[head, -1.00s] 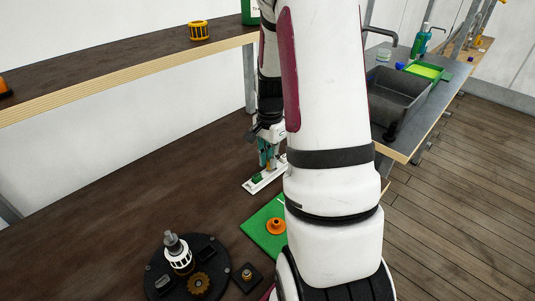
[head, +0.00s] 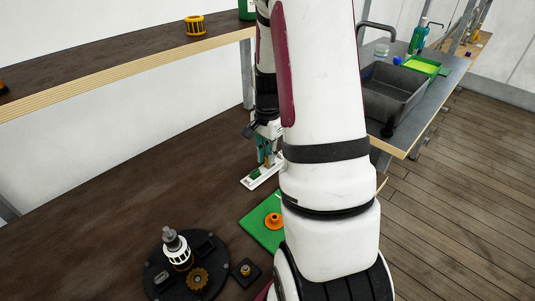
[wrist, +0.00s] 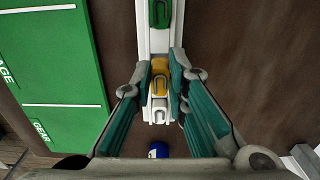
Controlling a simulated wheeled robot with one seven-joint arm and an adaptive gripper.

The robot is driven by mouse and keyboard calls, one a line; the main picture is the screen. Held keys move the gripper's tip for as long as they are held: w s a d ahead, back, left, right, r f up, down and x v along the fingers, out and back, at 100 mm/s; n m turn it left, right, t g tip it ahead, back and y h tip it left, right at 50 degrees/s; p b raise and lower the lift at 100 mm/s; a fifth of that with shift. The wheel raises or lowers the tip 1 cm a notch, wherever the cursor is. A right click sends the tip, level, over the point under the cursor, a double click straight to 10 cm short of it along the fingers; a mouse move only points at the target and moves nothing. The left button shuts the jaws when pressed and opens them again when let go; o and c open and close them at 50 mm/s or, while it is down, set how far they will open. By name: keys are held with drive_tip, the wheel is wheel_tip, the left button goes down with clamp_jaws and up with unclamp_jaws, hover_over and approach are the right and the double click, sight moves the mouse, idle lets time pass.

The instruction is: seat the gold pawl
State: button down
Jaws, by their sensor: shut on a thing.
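The gold pawl (wrist: 159,82) sits in a slot of the white holder (wrist: 157,116), seen in the wrist view. My gripper (wrist: 160,88) is shut on the gold pawl, with a teal fingertip at each side of it. In the head view my gripper (head: 266,154) is low over the white holder (head: 262,179), and the gold pawl cannot be made out there. A green pawl (wrist: 160,14) lies in the same holder, farther up the picture. The round black base (head: 219,276) stands at the front, with a brown-gold gear (head: 197,279) and an upright white-and-black shaft (head: 176,247).
A green mat (head: 256,221) with an orange flanged part (head: 273,220) lies between the holder and the base. A small black block (head: 246,271) stands beside the base. A blue part (wrist: 158,150) is below the holder. A raised shelf (head: 110,78) runs behind. The table's left is clear.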

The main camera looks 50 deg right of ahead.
drive_tip(key=shift+f+b, duration=0.45)
drive_tip(key=shift+f, duration=0.5)
drive_tip(key=c, duration=1.5)
unclamp_jaws()
wheel_tip(320, 180, up, 12)
drive_tip(key=shift+r, duration=0.1)
